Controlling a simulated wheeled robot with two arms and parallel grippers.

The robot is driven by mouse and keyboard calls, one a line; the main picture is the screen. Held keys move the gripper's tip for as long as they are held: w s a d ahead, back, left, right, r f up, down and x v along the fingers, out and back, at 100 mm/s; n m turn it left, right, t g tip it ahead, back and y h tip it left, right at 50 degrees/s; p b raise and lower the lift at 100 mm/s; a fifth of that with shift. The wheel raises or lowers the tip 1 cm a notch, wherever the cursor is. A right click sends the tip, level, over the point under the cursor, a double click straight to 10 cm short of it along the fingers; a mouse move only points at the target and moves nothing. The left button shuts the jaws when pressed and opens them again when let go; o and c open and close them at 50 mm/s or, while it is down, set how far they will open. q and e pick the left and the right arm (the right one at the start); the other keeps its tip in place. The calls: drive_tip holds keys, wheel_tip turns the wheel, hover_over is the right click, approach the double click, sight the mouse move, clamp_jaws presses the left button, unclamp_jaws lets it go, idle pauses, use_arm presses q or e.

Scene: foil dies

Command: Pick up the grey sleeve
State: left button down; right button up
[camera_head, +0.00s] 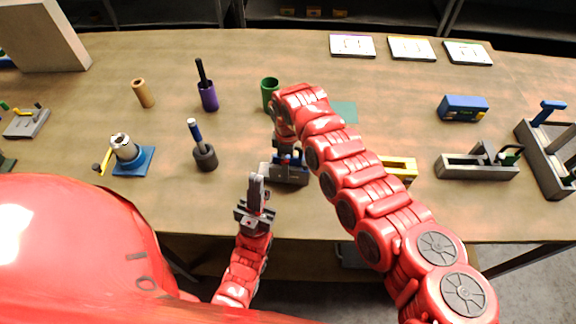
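A dark grey sleeve (206,159) stands upright on the table, left of centre, with a blue-handled tool (195,130) sticking up out of it. My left gripper (257,180) is at the table's front edge, to the right of the sleeve and nearer to me. Its fingers look close together with nothing between them, apart from the sleeve. My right arm reaches in from the right and bends down near a small grey holder (290,177) with blue parts. The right gripper's fingers are mostly hidden behind its own arm there.
A tan sleeve (143,94), a purple sleeve (209,97) with a black-handled tool and a green sleeve (269,90) stand farther back. A silver cylinder on a blue base (145,160) is to the left. Grey trays (478,172) are at the right.

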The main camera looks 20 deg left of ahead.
clamp_jaws()
idle(0.4)
drive_tip(key=shift+r, duration=0.15)
